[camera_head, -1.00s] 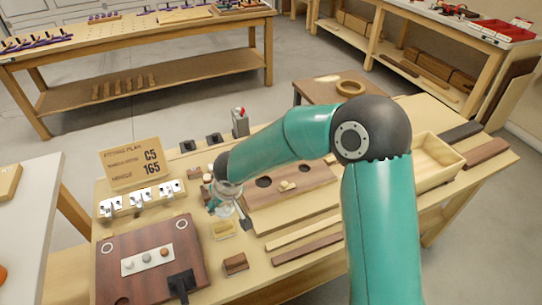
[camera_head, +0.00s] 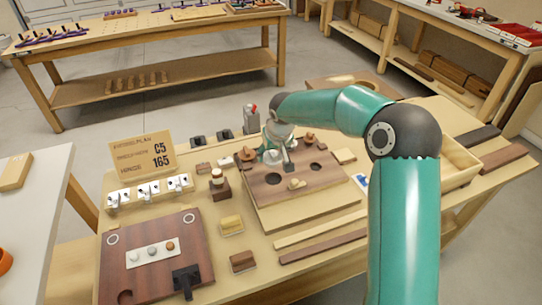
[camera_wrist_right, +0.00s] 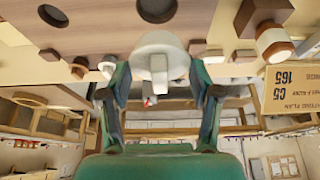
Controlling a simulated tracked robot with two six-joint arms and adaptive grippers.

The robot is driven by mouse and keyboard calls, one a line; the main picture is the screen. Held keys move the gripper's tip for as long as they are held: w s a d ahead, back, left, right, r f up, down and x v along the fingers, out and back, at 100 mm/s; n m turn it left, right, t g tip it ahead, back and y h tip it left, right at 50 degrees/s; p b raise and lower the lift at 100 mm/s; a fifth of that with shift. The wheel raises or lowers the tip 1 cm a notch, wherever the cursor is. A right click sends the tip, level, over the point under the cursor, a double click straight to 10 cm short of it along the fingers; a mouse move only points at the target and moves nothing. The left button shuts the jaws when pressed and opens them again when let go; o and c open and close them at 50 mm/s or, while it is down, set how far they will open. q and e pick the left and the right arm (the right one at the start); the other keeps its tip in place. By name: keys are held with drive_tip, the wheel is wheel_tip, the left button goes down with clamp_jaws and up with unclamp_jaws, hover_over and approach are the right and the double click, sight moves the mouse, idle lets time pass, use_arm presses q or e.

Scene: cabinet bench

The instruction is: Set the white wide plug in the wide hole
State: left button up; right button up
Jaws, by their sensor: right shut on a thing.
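The white wide plug (camera_wrist_right: 158,48) is round and pale, with a narrower grip part between the fingers of my right gripper (camera_wrist_right: 158,85). In the head view the right gripper (camera_head: 279,158) is over the left part of the brown hole board, with the white plug (camera_head: 271,157) partly hidden by it. The board (camera_head: 330,185) has two dark round holes in clear view, a left hole (camera_head: 273,179) and a right hole (camera_head: 316,167). The plug is beside these holes; I cannot tell whether it touches the board. My left gripper is out of view.
Wooden plugs (camera_head: 247,153) and (camera_head: 308,138) stand at the board's back; a small knob (camera_head: 296,184) lies between the holes. A dark block with a pale peg (camera_head: 218,183) stands left. A plan sign (camera_head: 143,155) and a dark red panel (camera_head: 187,222) are further left.

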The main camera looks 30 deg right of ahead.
drive_tip(key=shift+d+f, duration=0.1)
drive_tip(key=shift+d, duration=0.1)
drive_tip(key=shift+f+b, duration=1.25)
drive_tip(key=shift+f, duration=0.7)
drive_tip(key=shift+f+b, duration=1.05)
drive_tip(key=shift+f, duration=0.05)
drive_tip(key=shift+s+a+b, duration=0.1)
drive_tip(key=shift+b, duration=0.35)
drive_tip(key=shift+f+b, duration=0.95)
drive_tip(key=shift+b, duration=0.05)
drive_tip(key=o, duration=0.9)
drive_tip(key=shift+o, duration=0.9)
